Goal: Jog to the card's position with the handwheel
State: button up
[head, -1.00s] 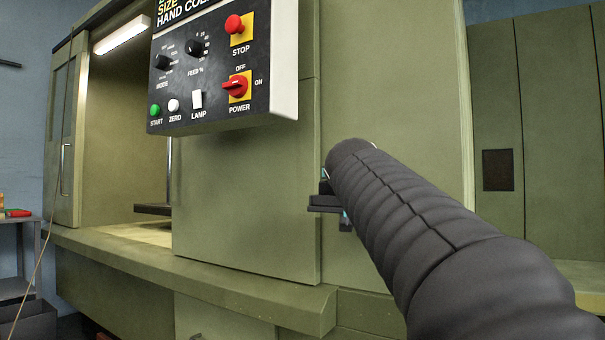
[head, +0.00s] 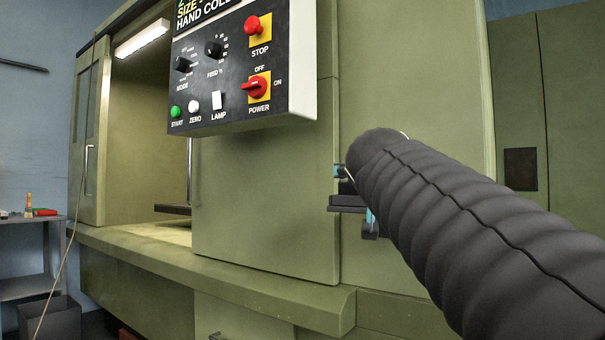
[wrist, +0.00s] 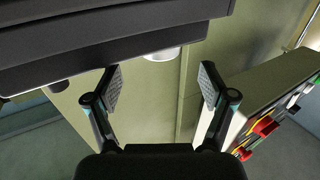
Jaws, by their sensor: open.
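The control panel (head: 240,75) hangs on the green machine at upper centre in the head view. It carries a MODE knob (head: 182,64), a FEED knob (head: 213,49), a green START button (head: 175,112), a white ZERO button (head: 195,106), a LAMP switch (head: 217,100), a red STOP button (head: 256,26) and a red POWER knob (head: 257,88). I see neither handwheel nor card. My gripper (wrist: 160,85) is open and empty in the wrist view, apart from the panel edge (wrist: 258,100) at right. In the head view my sleeved arm largely hides it.
The green machine (head: 265,210) fills the middle, with a lit open bay (head: 150,150) at left and a ledge (head: 250,290) below. A grey bench (head: 25,225) stands at far left. A dark body (wrist: 110,45) of unclear kind crosses the top of the wrist view.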

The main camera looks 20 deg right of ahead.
jog(key=shift+v, duration=2.4)
jog(key=shift+f, duration=0.1)
